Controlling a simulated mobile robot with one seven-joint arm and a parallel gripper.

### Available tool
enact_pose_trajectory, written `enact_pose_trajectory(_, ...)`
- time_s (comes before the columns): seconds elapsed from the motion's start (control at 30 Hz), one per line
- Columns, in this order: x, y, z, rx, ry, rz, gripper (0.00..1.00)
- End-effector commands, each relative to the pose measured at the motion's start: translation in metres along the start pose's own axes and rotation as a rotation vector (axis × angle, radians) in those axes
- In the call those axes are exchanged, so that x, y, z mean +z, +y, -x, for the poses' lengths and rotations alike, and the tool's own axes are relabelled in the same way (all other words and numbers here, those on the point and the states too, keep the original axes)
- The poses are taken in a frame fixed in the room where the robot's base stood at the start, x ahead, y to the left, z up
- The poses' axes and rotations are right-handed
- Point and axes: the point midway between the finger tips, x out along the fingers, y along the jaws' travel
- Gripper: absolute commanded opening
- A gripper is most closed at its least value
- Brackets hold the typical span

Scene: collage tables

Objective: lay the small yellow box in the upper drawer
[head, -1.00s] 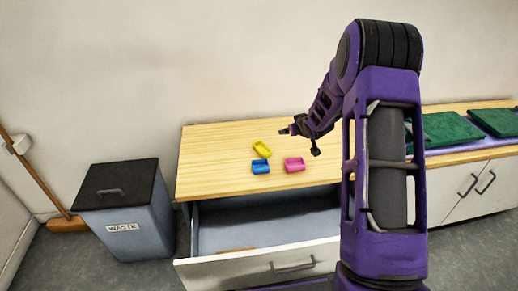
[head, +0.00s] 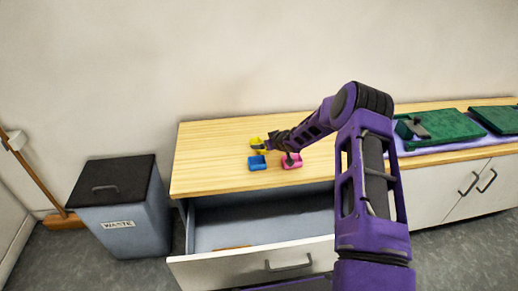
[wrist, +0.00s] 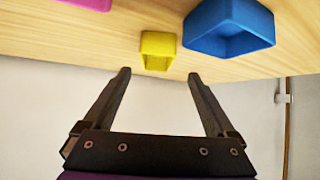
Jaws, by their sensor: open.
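The small yellow box (head: 256,149) sits on the wooden tabletop, partly hidden by my gripper (head: 268,146) in the head view. In the wrist view the yellow box (wrist: 158,48) lies just beyond and between the fingertips of my gripper (wrist: 159,74), which is open and empty. I cannot tell whether the fingers touch the box. The upper drawer (head: 290,264) under the tabletop is pulled open. A small brown patch shows on its floor near the front.
A blue box (head: 257,163) and a pink box (head: 292,162) stand close to the yellow one. A waste bin (head: 120,210) is left of the cabinet. The tabletop's left part is clear.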

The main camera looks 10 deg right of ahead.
Motion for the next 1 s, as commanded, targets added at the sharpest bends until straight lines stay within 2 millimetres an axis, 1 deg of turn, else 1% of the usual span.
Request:
enact_pose_trajectory(0.03, 0.0, 0.0, -0.005, 0.0, 0.0, 0.0, 0.91)
enact_pose_trajectory(0.27, 0.0, 0.001, -0.017, 0.0, 0.001, -0.001, 0.91)
enact_pose_trajectory(0.5, 0.001, 0.004, -0.045, 0.001, 0.0, 0.002, 0.91)
enact_pose_trajectory(0.6, 0.001, 0.004, -0.054, 0.001, 0.0, 0.001, 0.91)
enact_pose_trajectory(0.77, 0.001, 0.005, -0.06, 0.001, 0.0, 0.001, 0.91)
enact_pose_trajectory(0.97, 0.001, 0.005, -0.06, 0.002, 0.0, -0.001, 0.91)
enact_pose_trajectory(1.0, 0.001, 0.005, -0.06, 0.002, 0.0, -0.001, 0.89)
